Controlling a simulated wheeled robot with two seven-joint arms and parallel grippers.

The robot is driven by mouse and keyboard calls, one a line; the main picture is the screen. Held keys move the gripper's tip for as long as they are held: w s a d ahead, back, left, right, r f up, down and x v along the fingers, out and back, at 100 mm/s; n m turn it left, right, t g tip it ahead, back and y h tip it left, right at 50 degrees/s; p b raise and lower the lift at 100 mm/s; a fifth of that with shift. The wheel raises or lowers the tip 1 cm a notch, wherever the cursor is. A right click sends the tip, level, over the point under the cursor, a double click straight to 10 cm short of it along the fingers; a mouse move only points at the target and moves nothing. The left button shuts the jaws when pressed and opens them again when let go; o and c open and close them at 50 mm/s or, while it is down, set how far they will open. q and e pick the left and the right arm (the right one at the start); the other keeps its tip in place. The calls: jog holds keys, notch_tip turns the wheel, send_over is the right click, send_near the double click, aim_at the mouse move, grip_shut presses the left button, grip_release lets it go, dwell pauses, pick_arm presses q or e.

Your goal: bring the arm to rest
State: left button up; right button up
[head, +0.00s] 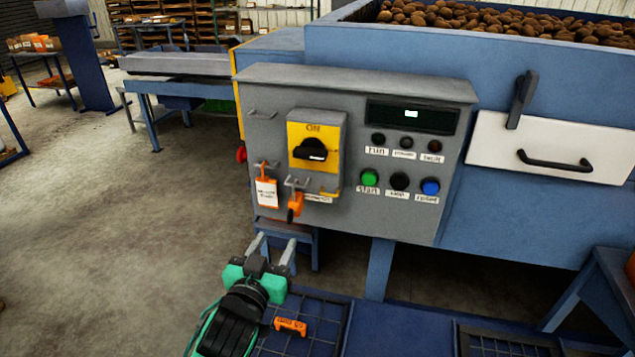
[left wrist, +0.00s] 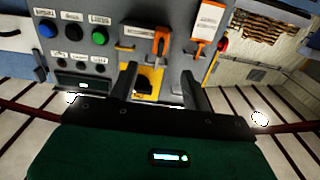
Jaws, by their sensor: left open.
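My left gripper (head: 272,250) is in the lower middle of the head view, open and empty, with its two fingers apart and pointing toward the machine. It stands in front of and below the grey control panel (head: 350,100), clear of it. In the left wrist view the open fingers (left wrist: 160,80) show against the panel, with the yellow switch plate (left wrist: 147,82) behind them. In the head view the black rotary switch (head: 312,150) sits on its yellow plate marked ON. My right gripper is not in view.
An orange item (head: 291,327) lies on the dark mesh below the gripper. Open floor (head: 120,230) is at the left.

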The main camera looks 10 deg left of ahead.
pick_arm(q)
jog(key=s+a+f+g+y, duration=0.1)
jog(key=s+f+g, duration=0.35)
jog(key=f, duration=0.25)
jog(key=s+a+f+g, duration=0.2)
jog(key=s+f+g, duration=0.1)
jog(key=s+f, duration=0.3)
jog(key=s+f+m+g, duration=0.1)
jog(key=s+f+g, duration=0.7)
jog(key=s, duration=0.6)
jog(key=s+d+f+x, duration=0.1)
jog(key=s+x, duration=0.2)
jog(key=x, duration=1.3)
jog(key=s+f+x, duration=0.1)
jog(key=s+x, duration=0.3)
jog(key=x, duration=1.1)
jog(key=s+a+f, duration=0.1)
jog(key=s+f, duration=0.8)
jog(key=f, duration=0.1)
jog(key=s+a+f+m+g, duration=0.1)
jog(key=s+a+f, duration=0.1)
jog(key=s+f, duration=0.8)
jog(key=shift+s+a, duration=0.3)
jog(key=shift+g, duration=0.25)
